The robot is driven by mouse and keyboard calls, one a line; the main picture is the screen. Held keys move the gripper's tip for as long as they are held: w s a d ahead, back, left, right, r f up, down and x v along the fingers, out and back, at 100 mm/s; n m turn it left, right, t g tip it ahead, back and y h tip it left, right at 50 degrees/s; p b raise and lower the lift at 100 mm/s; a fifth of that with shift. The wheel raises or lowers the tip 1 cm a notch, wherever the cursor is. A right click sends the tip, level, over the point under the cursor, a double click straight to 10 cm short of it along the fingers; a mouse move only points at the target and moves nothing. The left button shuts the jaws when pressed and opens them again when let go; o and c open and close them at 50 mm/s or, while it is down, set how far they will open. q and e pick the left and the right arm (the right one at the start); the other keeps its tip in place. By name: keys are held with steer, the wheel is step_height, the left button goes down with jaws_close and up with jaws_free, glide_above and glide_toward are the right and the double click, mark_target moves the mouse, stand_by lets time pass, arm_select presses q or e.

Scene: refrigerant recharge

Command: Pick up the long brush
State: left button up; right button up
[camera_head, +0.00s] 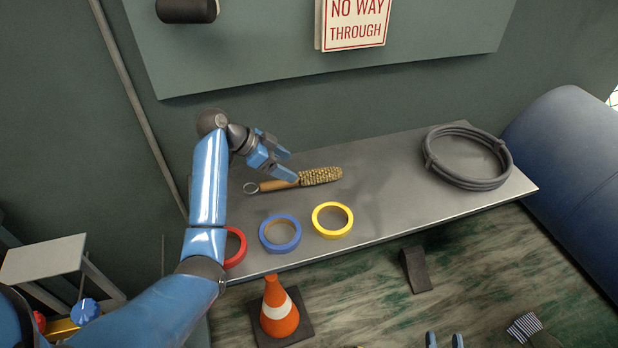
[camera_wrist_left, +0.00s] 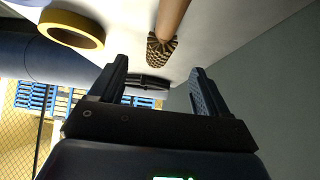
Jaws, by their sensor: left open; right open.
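The long brush (camera_head: 320,176) lies on the grey shelf, its bristled tan head to the right and its wooden handle with a metal ring to the left. My left gripper (camera_head: 291,166) is open and empty above the brush, its fingertips close to where handle and bristles meet. In the left wrist view the brush (camera_wrist_left: 172,20) shows beyond the fingers of my left gripper (camera_wrist_left: 158,68), with nothing between them; whether they touch it cannot be told. My right gripper (camera_head: 444,340) shows only as two separated blue fingertips at the bottom edge, open.
The shelf (camera_head: 390,205) also holds red (camera_head: 236,247), blue (camera_head: 280,233) and yellow (camera_head: 332,220) tape rings in front of the brush, and a coiled grey hose (camera_head: 467,156) at right. A traffic cone (camera_head: 278,308) stands below. A wall is behind.

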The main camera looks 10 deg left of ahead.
mark_target(300, 174)
arm_select(q)
steer(key=shift+x, duration=0.95)
steer(key=x, duration=0.3)
steer(key=shift+f+b, duration=0.4)
steer(key=shift+f, duration=0.15)
steer(key=shift+w+d+f, duration=0.2)
steer(key=shift+d+f, duration=0.2)
steer(key=shift+d, duration=0.05)
steer(key=c, duration=1.2)
steer(key=shift+r, duration=0.15)
steer(key=shift+c, duration=0.2)
